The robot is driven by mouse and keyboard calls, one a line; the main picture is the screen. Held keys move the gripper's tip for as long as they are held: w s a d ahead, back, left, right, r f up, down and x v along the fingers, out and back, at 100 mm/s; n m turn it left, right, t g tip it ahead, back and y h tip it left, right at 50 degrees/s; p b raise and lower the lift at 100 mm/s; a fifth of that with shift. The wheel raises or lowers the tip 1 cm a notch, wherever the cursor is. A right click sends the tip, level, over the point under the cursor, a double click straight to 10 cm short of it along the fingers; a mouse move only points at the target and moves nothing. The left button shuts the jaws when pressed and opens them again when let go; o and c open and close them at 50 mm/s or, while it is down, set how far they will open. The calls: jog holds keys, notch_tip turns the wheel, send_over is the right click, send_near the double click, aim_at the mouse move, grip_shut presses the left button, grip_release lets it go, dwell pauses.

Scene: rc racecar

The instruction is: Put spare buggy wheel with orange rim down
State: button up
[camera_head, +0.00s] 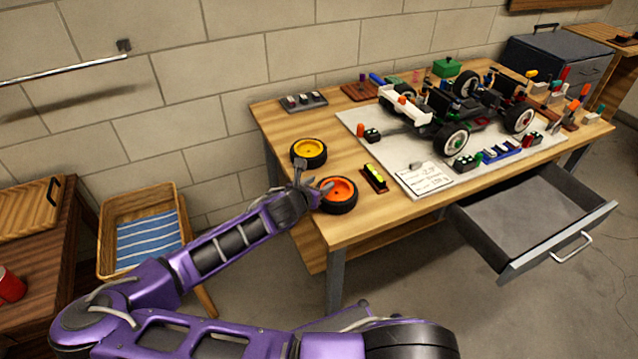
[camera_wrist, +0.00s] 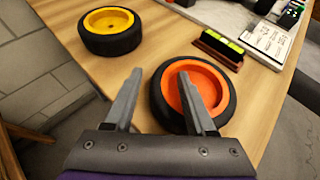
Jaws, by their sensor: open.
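The spare buggy wheel with the orange rim (camera_head: 342,190) lies flat on the wooden table near its left front corner. It also shows in the wrist view (camera_wrist: 215,82), orange rim up. My gripper (camera_head: 309,176) is open beside this wheel. In the wrist view its right finger (camera_wrist: 155,95) reaches over the orange rim and its left finger is outside the tyre, on the left. I cannot tell whether the fingers touch the wheel. A second wheel with a yellow rim (camera_head: 309,150) lies flat just behind the orange one; it shows at upper left in the wrist view (camera_wrist: 108,30).
A small level with yellow-green vials (camera_head: 375,177) lies right of the orange wheel, beside a note card (camera_head: 425,179). The buggy (camera_head: 460,110) stands on a white mat. An open drawer (camera_head: 540,215) juts out at front right. Bare tabletop lies in front of the wheels.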

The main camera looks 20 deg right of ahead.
jog(key=p+v, duration=0.1)
jog(key=v, duration=1.1)
jog(key=shift+p, duration=0.4)
